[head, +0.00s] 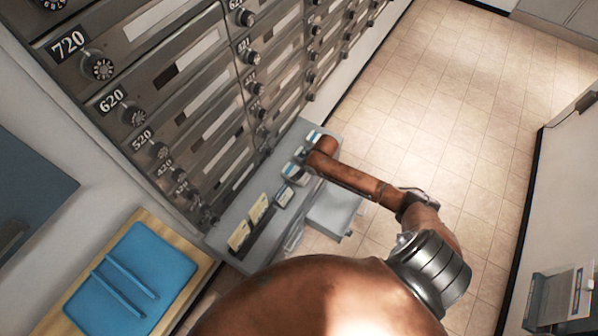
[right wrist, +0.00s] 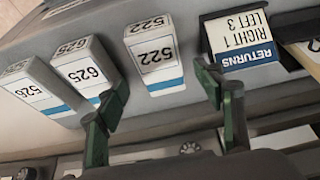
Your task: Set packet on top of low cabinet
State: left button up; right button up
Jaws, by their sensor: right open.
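Small white packets with blue bands stand on a grey ledge in the right wrist view: one marked 526 (right wrist: 32,88), one marked 625 (right wrist: 85,70) and one marked 522 (right wrist: 153,52). My right gripper (right wrist: 163,84) is open, with its green fingers spread on either side of the 522 packet; contact cannot be told. In the head view my right arm reaches to the grey ledge (head: 233,212) below the mailboxes, and its fingers are hidden. A low wood-topped cabinet (head: 78,282) is at the lower left. My left gripper is not in view.
A blue tray (head: 137,262) with ridges covers much of the wooden top. Yellowish cards (head: 238,236) stand on the ledge. Mailboxes (head: 190,85) rise behind; the tiled floor (head: 440,110) is clear.

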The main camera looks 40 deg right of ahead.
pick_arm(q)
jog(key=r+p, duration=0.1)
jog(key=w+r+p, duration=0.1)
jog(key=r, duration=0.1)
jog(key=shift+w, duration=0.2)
pick_arm(e)
jog(key=v, duration=0.8)
jog(key=shift+r, duration=0.25)
jog(key=shift+s, duration=0.15)
